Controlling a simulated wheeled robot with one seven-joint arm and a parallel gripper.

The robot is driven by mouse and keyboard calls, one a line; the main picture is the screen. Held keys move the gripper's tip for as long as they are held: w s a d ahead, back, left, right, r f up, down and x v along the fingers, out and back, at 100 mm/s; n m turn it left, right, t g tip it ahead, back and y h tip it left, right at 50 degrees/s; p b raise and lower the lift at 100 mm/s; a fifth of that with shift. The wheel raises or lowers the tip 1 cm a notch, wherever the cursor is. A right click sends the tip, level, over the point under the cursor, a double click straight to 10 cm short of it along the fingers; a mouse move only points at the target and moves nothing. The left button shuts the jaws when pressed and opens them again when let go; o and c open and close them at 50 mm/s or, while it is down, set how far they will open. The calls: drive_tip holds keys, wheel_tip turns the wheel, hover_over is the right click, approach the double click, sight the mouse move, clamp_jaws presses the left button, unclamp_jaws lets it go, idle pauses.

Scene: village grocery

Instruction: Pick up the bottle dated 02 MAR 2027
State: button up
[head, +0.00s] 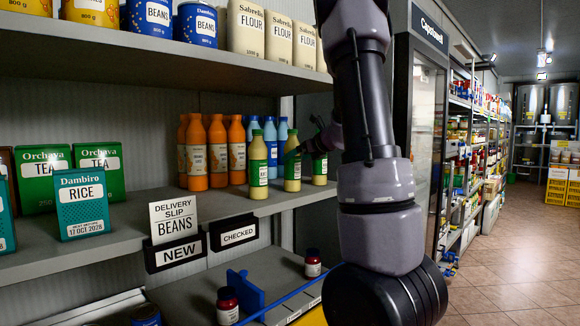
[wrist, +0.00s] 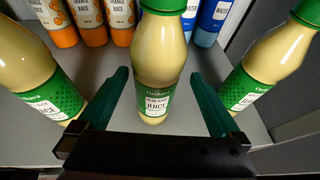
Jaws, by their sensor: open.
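Three pear juice bottles with pale yellow bodies and green labels stand on the middle shelf. In the wrist view the middle bottle (wrist: 163,65) stands upright between the two green fingers of my open gripper (wrist: 157,85), with a gap on each side. The left bottle (wrist: 35,65) and right bottle (wrist: 262,70) stand outside the fingers. In the head view the left (head: 258,160), middle (head: 292,172) and right (head: 319,168) bottles show, with my gripper (head: 305,146) around the middle one. No date is readable on any of the three.
Orange juice bottles (head: 217,152) and blue water bottles (head: 270,140) stand close behind. Rice (head: 83,205) and tea boxes are at left. A delivery slip reading BEANS (head: 174,218) and NEW and CHECKED signs (head: 234,234) are at the shelf's front edge. Small jars (head: 228,305) sit below.

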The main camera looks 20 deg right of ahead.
sight(287, 163)
drive_tip(key=shift+a+f+x, duration=0.1)
drive_tip(key=shift+x, duration=1.45)
drive_tip(key=shift+a+f+x, duration=0.1)
drive_tip(key=shift+x, duration=1.45)
drive_tip(key=shift+s, duration=0.15)
clamp_jaws()
